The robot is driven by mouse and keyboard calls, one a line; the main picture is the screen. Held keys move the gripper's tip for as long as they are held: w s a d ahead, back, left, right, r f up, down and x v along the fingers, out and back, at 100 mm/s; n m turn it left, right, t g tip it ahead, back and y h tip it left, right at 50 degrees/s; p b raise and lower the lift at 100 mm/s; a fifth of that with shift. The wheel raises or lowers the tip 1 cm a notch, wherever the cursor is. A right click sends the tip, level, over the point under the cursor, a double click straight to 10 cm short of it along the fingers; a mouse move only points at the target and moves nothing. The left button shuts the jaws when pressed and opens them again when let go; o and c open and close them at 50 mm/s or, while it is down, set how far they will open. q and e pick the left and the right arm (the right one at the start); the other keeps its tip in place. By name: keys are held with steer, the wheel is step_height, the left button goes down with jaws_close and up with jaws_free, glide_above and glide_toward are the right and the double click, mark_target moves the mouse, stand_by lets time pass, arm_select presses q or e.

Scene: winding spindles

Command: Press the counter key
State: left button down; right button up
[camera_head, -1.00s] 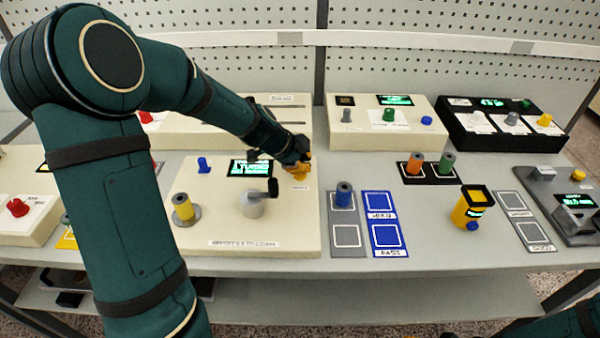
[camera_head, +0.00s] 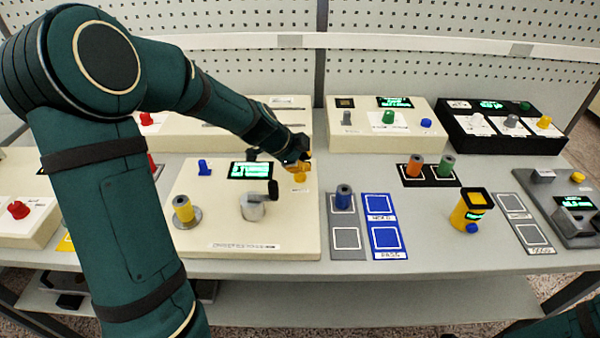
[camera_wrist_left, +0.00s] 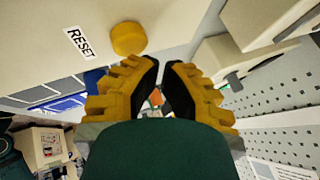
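A round yellow key (camera_wrist_left: 128,38) beside a RESET label (camera_wrist_left: 79,42) shows in the left wrist view, on the cream winding box (camera_head: 300,235). In the head view the yellow key (camera_head: 300,177) is at the box's right back corner, right of a lit green display (camera_head: 250,171) too small to read. My left gripper (camera_head: 303,158) is just above and behind the key. In the wrist view its two yellow fingers (camera_wrist_left: 163,64) have black pads, tips nearly together and empty, apart from the key in the picture. My right gripper is out of view; only my right arm shows at the lower right.
The box also carries a blue knob (camera_head: 204,167), a yellow spool (camera_head: 184,210) and a crank with a dark handle (camera_head: 263,187). Spools stand on pads to its right. Another cream box (camera_head: 350,140) stands behind right.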

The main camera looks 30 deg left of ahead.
arm_select(q)
steer(key=shift+r, duration=0.25)
steer(key=shift+r+p, duration=1.5)
steer(key=shift+r, duration=1)
steer(key=shift+f, duration=0.1)
